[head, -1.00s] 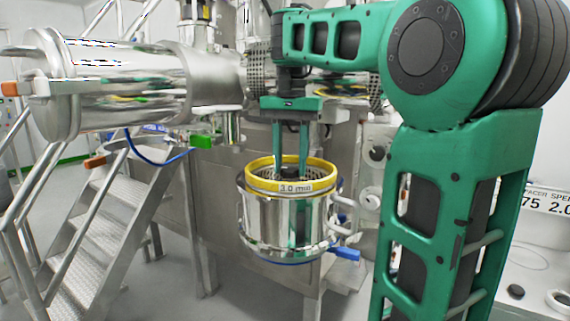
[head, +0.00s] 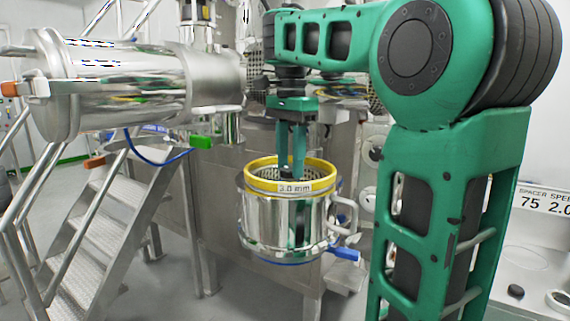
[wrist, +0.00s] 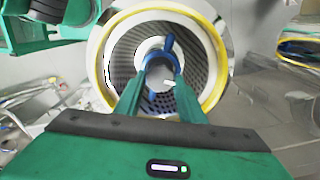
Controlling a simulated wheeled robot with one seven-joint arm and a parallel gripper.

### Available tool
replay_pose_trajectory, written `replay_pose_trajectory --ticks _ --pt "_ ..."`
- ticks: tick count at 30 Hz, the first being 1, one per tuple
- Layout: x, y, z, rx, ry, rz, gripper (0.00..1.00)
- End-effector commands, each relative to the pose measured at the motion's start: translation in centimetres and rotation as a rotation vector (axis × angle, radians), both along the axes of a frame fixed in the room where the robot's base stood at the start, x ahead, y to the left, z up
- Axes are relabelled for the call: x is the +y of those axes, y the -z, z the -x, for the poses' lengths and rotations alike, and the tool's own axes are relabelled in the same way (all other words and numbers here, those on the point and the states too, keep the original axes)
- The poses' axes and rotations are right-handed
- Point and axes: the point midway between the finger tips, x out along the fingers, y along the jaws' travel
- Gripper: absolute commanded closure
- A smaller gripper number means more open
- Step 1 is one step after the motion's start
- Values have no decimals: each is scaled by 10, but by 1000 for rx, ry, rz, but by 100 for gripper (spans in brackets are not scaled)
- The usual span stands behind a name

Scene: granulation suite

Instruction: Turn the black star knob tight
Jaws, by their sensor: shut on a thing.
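My gripper (head: 291,172) reaches straight down into the open top of a shiny steel vessel with a yellow rim (head: 252,184) and a "3.0 mm" label. In the wrist view its fingertips (wrist: 161,76) are shut on a part at the centre of the perforated basket (wrist: 190,97). This part is taken to be the black star knob (wrist: 158,59); it shows dark bluish there, and the fingers partly cover it. Its star shape and how tight it sits cannot be made out. In the head view the knob is hidden by the rim and fingers.
A steel cylinder (head: 130,85) lies horizontally at upper left, above metal stairs (head: 105,215). The vessel has a side handle (head: 345,215) and a blue lever (head: 342,251) at right. A white counter (head: 525,260) stands at far right.

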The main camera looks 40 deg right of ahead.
Motion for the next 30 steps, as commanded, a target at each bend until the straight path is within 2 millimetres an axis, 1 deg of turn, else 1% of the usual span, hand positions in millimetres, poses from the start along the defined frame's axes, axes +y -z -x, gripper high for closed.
replay_pose_trajectory --ticks 1,13,14,15,16,25,30 --pt "-1 -2 -1 -7 5 3 86" --pt "-1 -2 0 -6 10 3 86" --pt "-1 -2 0 -6 10 3 57" --pt "-1 -2 0 -6 10 2 47" --pt "-1 -2 0 -6 10 2 45" --pt "0 -1 0 -2 9 1 45" --pt "-1 -4 0 -3 11 0 45"
